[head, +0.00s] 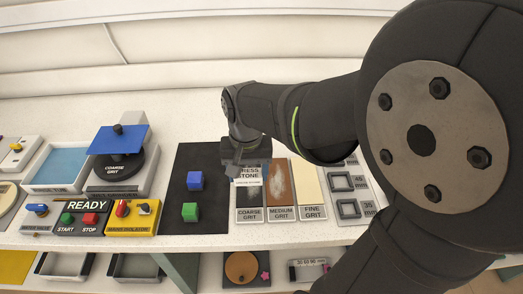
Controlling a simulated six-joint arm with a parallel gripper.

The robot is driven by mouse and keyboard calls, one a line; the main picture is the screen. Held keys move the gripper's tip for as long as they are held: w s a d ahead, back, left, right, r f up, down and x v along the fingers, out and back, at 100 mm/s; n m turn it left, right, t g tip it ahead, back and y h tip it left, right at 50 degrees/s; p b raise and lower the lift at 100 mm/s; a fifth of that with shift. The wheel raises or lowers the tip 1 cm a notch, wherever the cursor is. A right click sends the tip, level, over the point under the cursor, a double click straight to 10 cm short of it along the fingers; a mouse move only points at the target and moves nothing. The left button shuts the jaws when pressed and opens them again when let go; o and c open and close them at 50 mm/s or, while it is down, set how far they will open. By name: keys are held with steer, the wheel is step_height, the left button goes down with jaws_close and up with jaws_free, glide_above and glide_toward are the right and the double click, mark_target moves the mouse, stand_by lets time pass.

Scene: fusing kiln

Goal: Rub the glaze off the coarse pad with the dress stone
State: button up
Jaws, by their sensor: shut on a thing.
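My gripper (238,168) points down over the top end of the coarse grit pad. It is shut on the dress stone (248,183), a small pale block with a label, partly hidden by the gripper. A larger "DRESS STONE" label (252,171) shows just behind it. The coarse pad (249,201) is a dark grey strip with a lighter patch and a "COARSE GRIT" label at its front. The stone is at the pad's far part; I cannot tell whether it touches the surface.
Right of the coarse pad lie the brown medium grit (281,190) and cream fine grit (309,180) strips. A dark mat (208,160) at left holds a blue cube (195,180) and a green cube (190,211).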

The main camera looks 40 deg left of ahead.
mark_target(249, 196)
step_height(249, 196, down, 6)
steer(key=shift+w+a+r, duration=0.1)
steer(key=shift+w+a, duration=3.6)
steer(key=shift+f, duration=0.6)
steer(key=shift+s+d, duration=3.7)
steer(key=shift+w+a, duration=3.65)
